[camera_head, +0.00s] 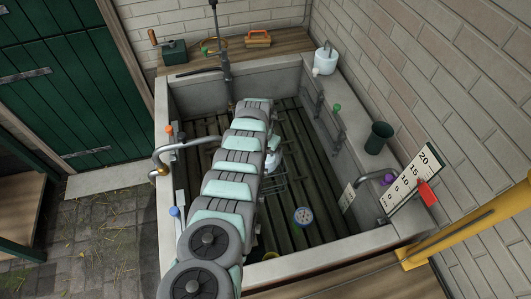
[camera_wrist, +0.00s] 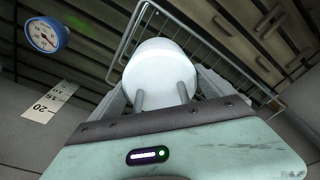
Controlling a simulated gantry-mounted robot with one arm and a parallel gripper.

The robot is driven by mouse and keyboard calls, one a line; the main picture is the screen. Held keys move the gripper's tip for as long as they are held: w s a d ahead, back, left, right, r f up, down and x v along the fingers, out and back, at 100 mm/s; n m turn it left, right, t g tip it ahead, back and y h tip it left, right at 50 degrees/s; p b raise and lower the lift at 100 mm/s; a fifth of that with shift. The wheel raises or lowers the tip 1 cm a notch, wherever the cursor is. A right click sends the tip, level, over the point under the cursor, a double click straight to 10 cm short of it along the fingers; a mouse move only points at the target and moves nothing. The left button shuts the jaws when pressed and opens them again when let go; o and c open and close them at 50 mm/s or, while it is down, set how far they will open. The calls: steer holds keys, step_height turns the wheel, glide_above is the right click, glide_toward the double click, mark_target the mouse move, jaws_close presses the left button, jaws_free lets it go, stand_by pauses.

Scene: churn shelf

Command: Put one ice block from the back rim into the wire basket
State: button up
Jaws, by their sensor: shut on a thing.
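My gripper (camera_wrist: 162,98) is shut on a whitish, rounded ice block (camera_wrist: 158,68), seen close up in the wrist view. The wire basket (camera_wrist: 204,42) shows right behind the block there, its rim and wires passing beyond it. In the head view the wire basket (camera_head: 281,184) is low inside the stone trough, partly hidden by my arm. A pale piece (camera_head: 271,160) shows beside my arm, above or at the basket; I cannot tell whether the block is inside or over it. My gripper is mostly hidden in the head view.
The trough (camera_head: 178,99) has raised stone rims and a slatted floor. A blue dial thermometer (camera_head: 303,216) and a number scale (camera_head: 410,180) are at the right. A tap pipe (camera_head: 179,146) juts in from the left.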

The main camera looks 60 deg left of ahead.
step_height(320, 180, down, 16)
steer(key=b, duration=1.5)
steer(key=shift+f, duration=0.1)
steer(key=o, duration=1.8)
steer(key=shift+w+r+p, duration=0.1)
steer(key=shift+r+p, duration=5.3)
steer(key=shift+r, duration=0.65)
